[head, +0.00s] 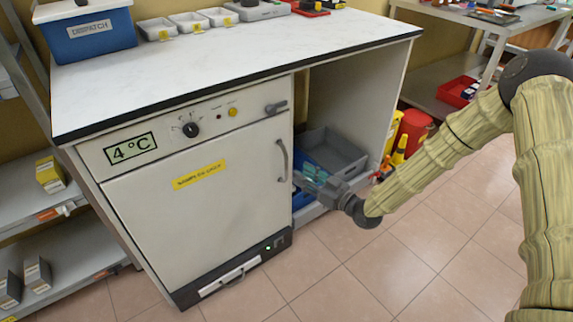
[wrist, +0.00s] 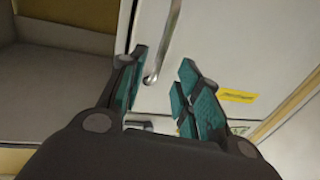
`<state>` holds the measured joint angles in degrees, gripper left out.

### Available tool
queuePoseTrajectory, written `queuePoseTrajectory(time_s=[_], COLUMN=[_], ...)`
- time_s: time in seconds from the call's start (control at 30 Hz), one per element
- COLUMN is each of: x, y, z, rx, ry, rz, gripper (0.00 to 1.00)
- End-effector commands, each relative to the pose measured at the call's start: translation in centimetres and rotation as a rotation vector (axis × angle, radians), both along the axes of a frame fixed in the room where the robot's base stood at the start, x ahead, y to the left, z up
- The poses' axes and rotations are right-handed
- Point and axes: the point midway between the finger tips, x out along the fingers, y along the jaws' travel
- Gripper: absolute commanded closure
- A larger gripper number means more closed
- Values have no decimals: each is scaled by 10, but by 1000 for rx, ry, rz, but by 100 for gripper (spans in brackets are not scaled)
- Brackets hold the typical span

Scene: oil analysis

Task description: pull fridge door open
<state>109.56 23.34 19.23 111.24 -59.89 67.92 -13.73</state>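The fridge (head: 195,195) is a white under-counter unit with a yellow label and a "4 °C" display; its door is shut. The grey door handle (head: 282,160) is an upright curved bar at the door's right edge. My gripper (head: 305,180) is just right of the handle's lower end, its teal finger pads spread. In the wrist view my gripper (wrist: 160,90) is open, and the lower end of the handle (wrist: 160,60) shows between and beyond the fingertips. I cannot tell whether a finger touches it. The yellow label (wrist: 238,96) shows at the right.
The counter top (head: 230,60) carries a blue box (head: 88,35) and small trays. An open bay with grey and blue crates (head: 333,150) lies right of the fridge, behind my gripper. Shelves stand at left. The tiled floor (head: 310,270) in front is clear.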

Motion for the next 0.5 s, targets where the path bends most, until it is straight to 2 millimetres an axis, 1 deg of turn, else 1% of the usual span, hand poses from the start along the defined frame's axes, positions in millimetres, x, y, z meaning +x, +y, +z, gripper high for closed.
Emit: queuePoseTrajectory(time_s=[0.03, 0.3, 0.5], x=[6, 35, 49], y=[7, 39, 54], z=[-2, -2, -1], rx=[0, -1, 0], ry=[-1, 1, 1], rz=[2, 2, 1], gripper=[67, 67, 67])
